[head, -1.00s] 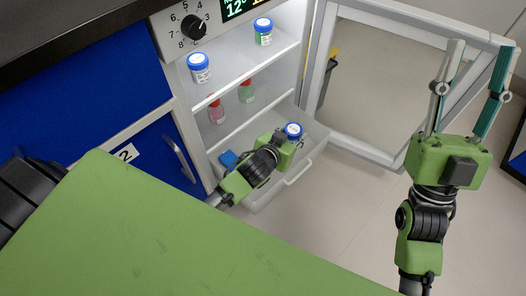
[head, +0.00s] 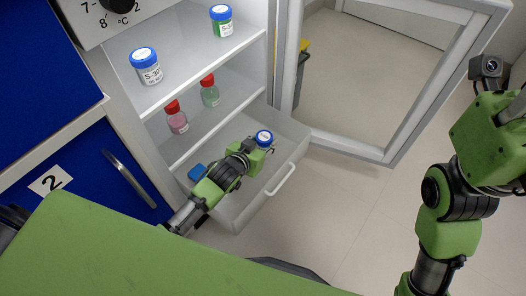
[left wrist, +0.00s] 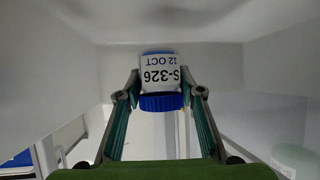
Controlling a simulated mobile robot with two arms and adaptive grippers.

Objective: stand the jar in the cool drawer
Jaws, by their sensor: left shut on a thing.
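The jar, with a blue lid (head: 264,137), shows upright at the drawer in the head view. In the left wrist view the jar (left wrist: 159,70) has a white label reading S-326, 12 OCT. My left gripper (left wrist: 160,77) is shut on it, a finger on each side. The drawer (head: 262,200) is pulled out at the bottom of the open fridge.
A blue-lidded jar (head: 147,68) and a green-labelled jar (head: 221,22) stand on the upper shelf. Two red-capped bottles (head: 177,118) (head: 209,92) stand below. A blue item (head: 197,172) lies in the drawer's left part. The fridge door (head: 385,130) stands open at right.

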